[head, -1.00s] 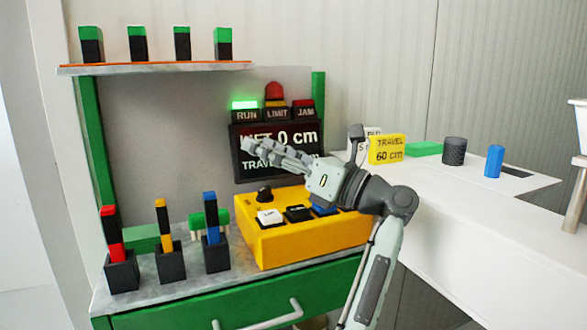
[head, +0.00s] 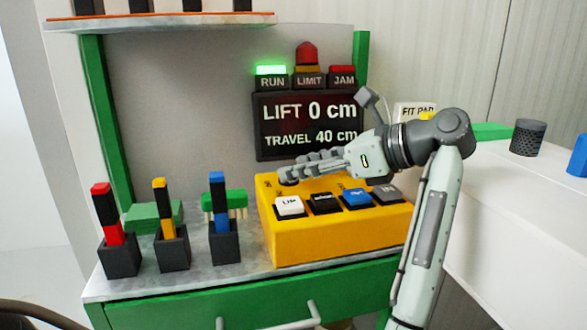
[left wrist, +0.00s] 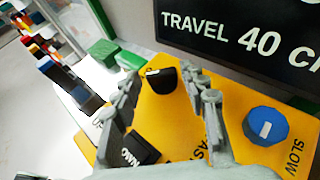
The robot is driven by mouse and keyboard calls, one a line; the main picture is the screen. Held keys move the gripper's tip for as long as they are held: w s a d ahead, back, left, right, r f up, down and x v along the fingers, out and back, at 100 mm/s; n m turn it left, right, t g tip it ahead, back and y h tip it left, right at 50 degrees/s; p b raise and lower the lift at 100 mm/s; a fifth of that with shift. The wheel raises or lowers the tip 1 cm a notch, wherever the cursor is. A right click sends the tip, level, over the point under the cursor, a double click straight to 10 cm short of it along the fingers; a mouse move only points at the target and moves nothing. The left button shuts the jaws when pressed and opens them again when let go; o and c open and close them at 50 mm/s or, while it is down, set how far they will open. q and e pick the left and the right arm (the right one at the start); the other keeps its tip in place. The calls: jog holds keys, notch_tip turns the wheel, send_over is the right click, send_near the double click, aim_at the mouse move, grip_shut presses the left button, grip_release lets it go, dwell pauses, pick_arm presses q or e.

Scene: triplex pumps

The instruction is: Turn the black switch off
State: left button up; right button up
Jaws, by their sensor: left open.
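The black switch is a dark rotary knob (left wrist: 162,80) on top of the yellow control box (head: 330,243). In the head view my gripper nearly covers it; only a dark bit (head: 289,183) shows below the fingertips. My left gripper (head: 284,172) reaches over the box from the right, fingers pointing left. In the left wrist view my open left gripper (left wrist: 166,88) has one finger on each side of the knob. I cannot tell whether they touch it. My right gripper is out of view.
The display (head: 308,126) reads LIFT 0 cm, TRAVEL 40 cm; the RUN lamp (head: 271,71) glows green. White (head: 289,206), black (head: 323,203), blue (head: 357,199) and grey buttons line the box's front. A blue knob (left wrist: 265,125) is right of my fingers. Holders with coloured blocks stand left.

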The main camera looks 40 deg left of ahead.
pick_arm(q)
jog(key=shift+x, duration=1.05)
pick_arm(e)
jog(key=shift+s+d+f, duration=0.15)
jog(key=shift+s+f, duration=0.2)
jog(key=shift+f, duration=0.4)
pick_arm(q)
jog(key=c, duration=0.9)
